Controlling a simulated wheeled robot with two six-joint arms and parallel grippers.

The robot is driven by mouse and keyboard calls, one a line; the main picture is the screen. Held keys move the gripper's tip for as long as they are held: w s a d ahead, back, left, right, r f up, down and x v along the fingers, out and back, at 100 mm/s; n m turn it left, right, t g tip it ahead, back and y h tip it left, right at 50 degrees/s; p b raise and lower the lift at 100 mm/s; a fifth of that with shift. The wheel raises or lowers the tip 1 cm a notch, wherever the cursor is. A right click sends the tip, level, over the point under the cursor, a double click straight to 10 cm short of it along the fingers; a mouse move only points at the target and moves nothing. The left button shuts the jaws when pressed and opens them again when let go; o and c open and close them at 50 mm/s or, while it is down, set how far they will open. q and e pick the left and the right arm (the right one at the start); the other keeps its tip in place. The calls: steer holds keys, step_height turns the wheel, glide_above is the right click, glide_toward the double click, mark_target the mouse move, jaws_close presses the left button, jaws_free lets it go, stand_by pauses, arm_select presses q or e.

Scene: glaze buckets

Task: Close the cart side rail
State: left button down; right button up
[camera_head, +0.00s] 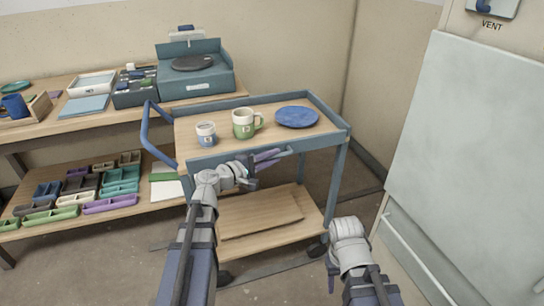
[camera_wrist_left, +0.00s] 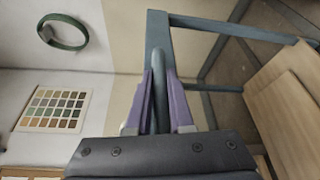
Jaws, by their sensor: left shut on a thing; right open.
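The blue-grey cart (camera_head: 338,180) stands in the middle of the head view with a wooden top. Its side rail (camera_head: 283,153) is a thin rod along the near side of the top. My left gripper (camera_head: 266,159) has its purple fingers at this rod. In the left wrist view, my left gripper (camera_wrist_left: 159,100) is shut on the rail (camera_wrist_left: 158,75), which bends at its far end close to a cart post.
A wooden board (camera_head: 260,215) lies on the lower shelf. A workbench (camera_head: 75,122) stands left behind; a large pale cabinet (camera_head: 465,150) stands right.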

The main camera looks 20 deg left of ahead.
arm_select(q)
steer(key=c, duration=0.8)
jaws_free()
steer(key=v, duration=0.7)
steer(key=shift+s+a+p, duration=0.25)
steer(key=shift+s+p, duration=0.05)
